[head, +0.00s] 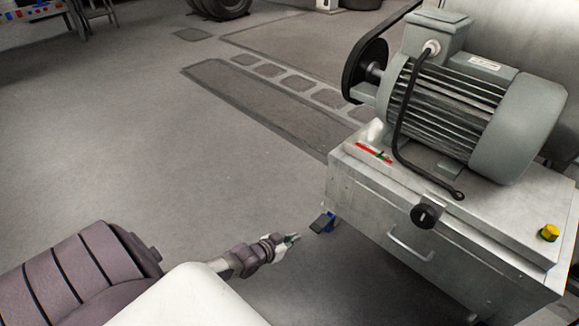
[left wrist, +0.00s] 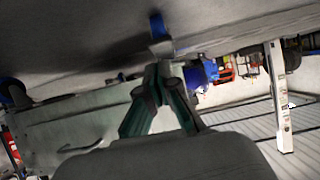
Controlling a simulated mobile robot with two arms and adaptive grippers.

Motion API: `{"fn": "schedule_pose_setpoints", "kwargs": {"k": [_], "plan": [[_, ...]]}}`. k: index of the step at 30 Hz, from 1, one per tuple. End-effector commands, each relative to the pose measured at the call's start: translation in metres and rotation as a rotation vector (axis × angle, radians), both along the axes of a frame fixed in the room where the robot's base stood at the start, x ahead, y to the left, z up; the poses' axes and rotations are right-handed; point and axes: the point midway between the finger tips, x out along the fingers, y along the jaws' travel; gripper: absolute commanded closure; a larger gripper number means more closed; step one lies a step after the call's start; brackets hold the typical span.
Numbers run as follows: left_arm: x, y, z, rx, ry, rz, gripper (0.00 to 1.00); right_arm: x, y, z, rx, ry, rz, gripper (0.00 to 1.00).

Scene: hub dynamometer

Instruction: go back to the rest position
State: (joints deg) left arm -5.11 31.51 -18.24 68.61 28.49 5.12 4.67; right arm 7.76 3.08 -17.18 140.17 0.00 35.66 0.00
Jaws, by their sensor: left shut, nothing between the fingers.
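My left gripper (head: 291,238) is in the lower middle of the head view, in the air to the left of the machine cabinet and apart from it. Its fingers are shut with nothing between them. In the left wrist view the two green-sided fingers (left wrist: 160,72) meet at their tips. My right gripper is not in either view.
A grey cabinet (head: 362,200) on blue-wheeled casters stands at the right, carrying a large motor (head: 450,95) with a black cable, a black knob (head: 425,216) and a yellow button (head: 548,232). The floor (head: 130,130) left of it is open. A tire (head: 220,8) lies far back.

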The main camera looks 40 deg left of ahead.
Motion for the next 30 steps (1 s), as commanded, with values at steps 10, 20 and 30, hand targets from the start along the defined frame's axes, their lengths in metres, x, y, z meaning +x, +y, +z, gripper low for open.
{"fn": "schedule_pose_setpoints", "kwargs": {"k": [10, 20, 30], "plan": [[-0.014, 0.001, 0.000, 0.000, -0.002, 0.000, 1.00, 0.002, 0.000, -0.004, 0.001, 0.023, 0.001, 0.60], [-0.014, 0.001, 0.000, 0.000, -0.002, 0.000, 1.00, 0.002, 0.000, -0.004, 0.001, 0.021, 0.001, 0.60], [0.002, -0.060, 0.056, -0.056, -0.159, -0.079, 1.00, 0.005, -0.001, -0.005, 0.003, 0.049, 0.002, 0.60]]}}
